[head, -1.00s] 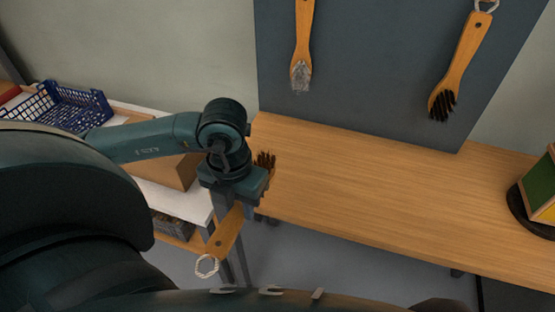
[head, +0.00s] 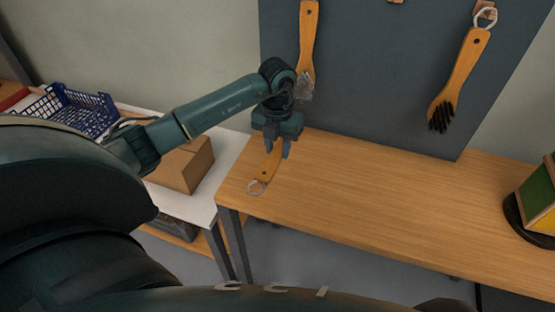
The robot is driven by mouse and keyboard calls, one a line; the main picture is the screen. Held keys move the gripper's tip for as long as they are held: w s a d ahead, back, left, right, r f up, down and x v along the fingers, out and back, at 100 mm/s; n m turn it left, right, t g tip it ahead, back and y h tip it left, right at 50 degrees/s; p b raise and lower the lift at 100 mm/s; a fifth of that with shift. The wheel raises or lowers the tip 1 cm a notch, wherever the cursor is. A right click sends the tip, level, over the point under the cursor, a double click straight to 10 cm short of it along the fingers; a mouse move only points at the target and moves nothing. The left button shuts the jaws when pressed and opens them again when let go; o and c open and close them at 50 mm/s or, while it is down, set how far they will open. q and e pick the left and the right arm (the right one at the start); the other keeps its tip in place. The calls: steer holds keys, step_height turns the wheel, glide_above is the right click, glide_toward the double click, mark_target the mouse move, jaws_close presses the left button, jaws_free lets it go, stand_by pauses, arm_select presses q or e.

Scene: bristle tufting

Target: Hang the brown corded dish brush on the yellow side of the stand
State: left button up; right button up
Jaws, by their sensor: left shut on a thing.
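My left gripper (head: 274,152) is shut on the corded dish brush and points down over the left end of the wooden table. The brush's wooden handle (head: 266,171) sticks out towards me, with a pale cord loop (head: 256,187) at its end. Its bristle head is hidden behind the gripper now. I cannot tell whether the brush touches the table. The stand (head: 537,205) is at the right edge, partly cut off, with green and yellow faces on a dark round base. My right gripper is not in view.
A brush with grey bristles (head: 309,40) and a corded brush with black bristles (head: 460,80) hang on the dark board (head: 380,80). A blue crate (head: 75,110) and a cardboard box (head: 185,167) are at left. The wooden table (head: 390,205) is clear up to the stand.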

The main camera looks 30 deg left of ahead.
mark_target(278, 172)
arm_select(q)
steer(key=f, duration=0.5)
steer(key=shift+s+f+p, duration=0.25)
steer(key=shift+f+p, duration=0.05)
steer(key=shift+w+p, duration=0.2)
steer(key=shift+p, duration=0.2)
steer(key=shift+f, duration=0.45)
steer(key=o, duration=1)
steer(key=shift+r, duration=0.1)
